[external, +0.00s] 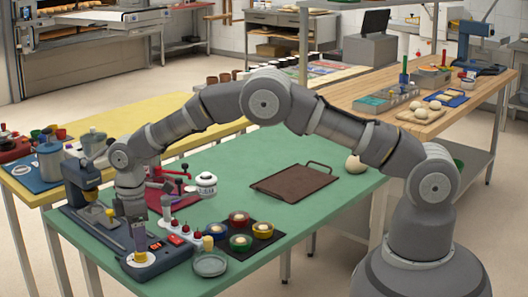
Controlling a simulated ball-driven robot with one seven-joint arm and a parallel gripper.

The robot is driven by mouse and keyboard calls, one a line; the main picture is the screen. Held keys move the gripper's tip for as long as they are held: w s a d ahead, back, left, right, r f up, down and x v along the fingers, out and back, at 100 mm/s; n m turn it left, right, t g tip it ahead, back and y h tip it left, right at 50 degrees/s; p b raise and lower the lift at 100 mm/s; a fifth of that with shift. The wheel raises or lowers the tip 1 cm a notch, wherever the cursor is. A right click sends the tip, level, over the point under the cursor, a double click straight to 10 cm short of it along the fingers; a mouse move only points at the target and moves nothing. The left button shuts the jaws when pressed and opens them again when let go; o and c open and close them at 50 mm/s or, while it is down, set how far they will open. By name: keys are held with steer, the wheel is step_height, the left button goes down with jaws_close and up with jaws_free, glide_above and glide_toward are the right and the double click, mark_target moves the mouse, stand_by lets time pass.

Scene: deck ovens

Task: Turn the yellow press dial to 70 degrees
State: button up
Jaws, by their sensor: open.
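The yellow dial (140,260) is a pale round disc with a yellow rim. It sits on the low dark control box (172,262) at the front left corner of the green table. My gripper (140,249) points straight down right over the dial. Its jaws are open, and their tips are at or just above the dial; I cannot tell whether they touch it. The gripper hides part of the dial, and its angle marks are too small to read. A blue-grey press (82,178) stands behind the box to the left.
A red-and-white switch strip (183,232), a black tray of coloured bowls (262,231) and a grey-green dish (210,265) stand close to the right of the box. A brown tray (293,183) lies farther right.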

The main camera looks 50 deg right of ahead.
mark_target(140, 256)
step_height(140, 256, down, 4)
steer(key=shift+f+b, duration=0.1)
steer(key=shift+b, duration=0.35)
steer(key=shift+c, duration=0.4)
steer(key=c, duration=0.9)
steer(key=shift+c, duration=0.2)
steer(key=shift+m, duration=0.4)
steer(key=m, duration=0.1)
steer(key=m+p, duration=0.1)
steer(key=shift+r+m, duration=0.2)
steer(key=shift+m, duration=0.1)
steer(key=shift+f+m+p, duration=0.1)
steer(key=shift+m+p, duration=0.6)
steer(key=shift+m, duration=1.5)
